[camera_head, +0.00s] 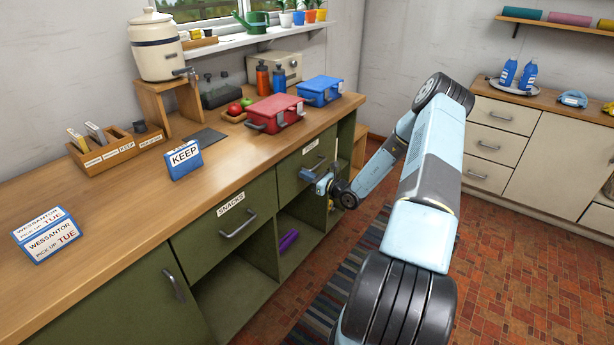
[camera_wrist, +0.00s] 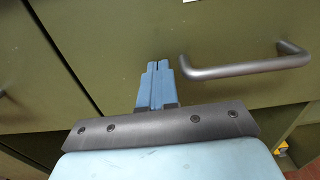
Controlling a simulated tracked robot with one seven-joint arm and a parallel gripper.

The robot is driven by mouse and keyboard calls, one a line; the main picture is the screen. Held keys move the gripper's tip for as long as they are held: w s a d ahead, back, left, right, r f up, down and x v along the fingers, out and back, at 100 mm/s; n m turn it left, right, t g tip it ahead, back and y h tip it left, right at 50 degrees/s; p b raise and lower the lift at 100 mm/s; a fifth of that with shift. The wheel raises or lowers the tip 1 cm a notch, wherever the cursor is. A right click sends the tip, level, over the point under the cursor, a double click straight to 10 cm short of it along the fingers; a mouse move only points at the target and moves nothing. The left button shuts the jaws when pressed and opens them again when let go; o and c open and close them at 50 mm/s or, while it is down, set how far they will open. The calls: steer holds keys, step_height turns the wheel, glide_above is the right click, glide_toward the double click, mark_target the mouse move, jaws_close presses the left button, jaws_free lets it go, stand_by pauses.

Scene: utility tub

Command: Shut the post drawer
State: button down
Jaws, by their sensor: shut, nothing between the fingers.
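The post drawer (camera_head: 303,160) is a green drawer front in the counter, to the right of the drawer labelled SNACKS. Its own white label is too small to read here. It looks about flush with the cabinet, but I cannot tell whether a small gap is left. Its grey bar handle (camera_wrist: 250,66) shows in the wrist view. My gripper (camera_head: 321,183) is in front of this drawer. In the wrist view my gripper (camera_wrist: 158,66) has its blue fingers together and empty, pointing at the green front just left of the handle. I cannot tell whether the fingertips touch it.
The SNACKS drawer (camera_head: 230,217) is beside it, with open cubbies below holding a purple object (camera_head: 288,240). The wooden counter (camera_head: 110,215) above carries a red box (camera_head: 275,112), a blue box (camera_head: 320,90) and a KEEP sign (camera_head: 184,160). The tiled floor (camera_head: 530,250) at right is clear.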

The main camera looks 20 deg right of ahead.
steer(key=v, duration=1.2)
steer(key=shift+s+d+f, duration=0.15)
steer(key=shift+s+d, duration=0.15)
steer(key=shift+d, duration=0.05)
steer(key=s+a+r+n+g, duration=0.35)
steer(key=a+r+n, duration=0.25)
steer(key=r, duration=0.2)
steer(key=s+a+r+n+g, duration=0.3)
steer(key=a+r+n+g, duration=0.3)
steer(key=r, duration=0.3)
steer(key=s+a+r+n+g, duration=0.4)
steer(key=a+r+n, duration=0.2)
steer(key=a+r, duration=0.15)
steer(key=s+r+n+t+h, duration=0.2)
steer(key=s+r+n+h, duration=0.2)
steer(key=s+r, duration=0.5)
steer(key=s+a+r+n+t+h, duration=0.1)
steer(key=s+r+n+h, duration=0.4)
steer(key=s+r, duration=0.5)
steer(key=s+n+t, duration=0.1)
steer(key=s+n, duration=0.1)
steer(key=s, duration=0.2)
steer(key=shift+s+n+h, duration=0.3)
